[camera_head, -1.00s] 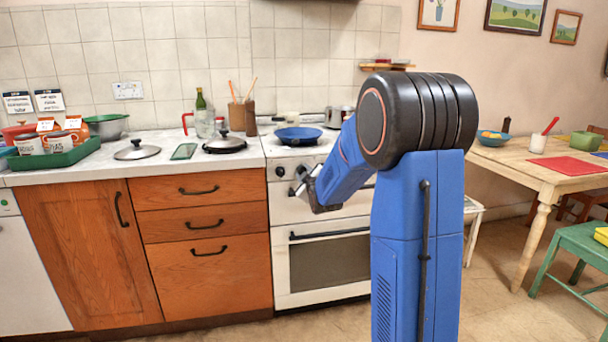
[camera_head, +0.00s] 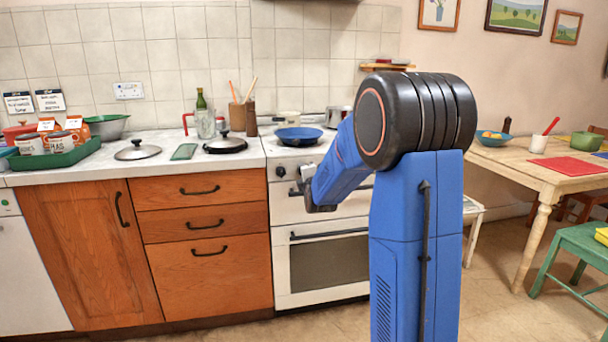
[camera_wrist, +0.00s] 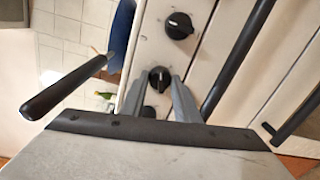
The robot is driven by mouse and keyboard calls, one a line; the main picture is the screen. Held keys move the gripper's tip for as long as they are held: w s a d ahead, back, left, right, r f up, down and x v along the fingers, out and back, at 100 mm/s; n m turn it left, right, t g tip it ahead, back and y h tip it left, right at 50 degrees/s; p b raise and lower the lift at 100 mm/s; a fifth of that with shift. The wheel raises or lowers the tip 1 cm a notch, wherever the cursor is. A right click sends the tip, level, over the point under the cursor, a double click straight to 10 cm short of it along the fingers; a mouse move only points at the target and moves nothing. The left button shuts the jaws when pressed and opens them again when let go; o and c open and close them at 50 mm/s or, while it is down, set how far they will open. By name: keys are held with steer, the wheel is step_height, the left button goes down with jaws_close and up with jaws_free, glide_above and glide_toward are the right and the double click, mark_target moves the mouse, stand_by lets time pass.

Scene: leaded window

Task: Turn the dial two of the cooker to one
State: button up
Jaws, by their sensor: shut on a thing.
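The white cooker (camera_head: 330,262) stands right of the drawers, its dials on the front panel. In the wrist view, my gripper (camera_wrist: 160,84) has its two grey fingers on either side of a round black dial (camera_wrist: 159,77), shut on it. This appears to be dial two, counting from the cooker's left. A pale mark shows on its face; its setting is too small to read. Another black dial (camera_wrist: 179,25) lies beyond it, free. In the head view, my arm hides most of the panel; the left dial (camera_head: 280,171) shows.
A blue pan (camera_head: 298,133) sits on the hob; its dark handle (camera_wrist: 65,90) sticks out close beside my gripper in the wrist view. The oven door's black handle (camera_wrist: 236,58) runs along the other side. A lidded pan (camera_head: 226,145) stands on the worktop.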

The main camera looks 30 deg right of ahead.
steer(key=shift+a+f+n, duration=0.1)
steer(key=shift+n, duration=0.6)
steer(key=o, duration=1)
steer(key=shift+o, duration=0.2)
steer(key=v, duration=1.7)
steer(key=shift+a, duration=0.2)
steer(key=shift+s, duration=0.1)
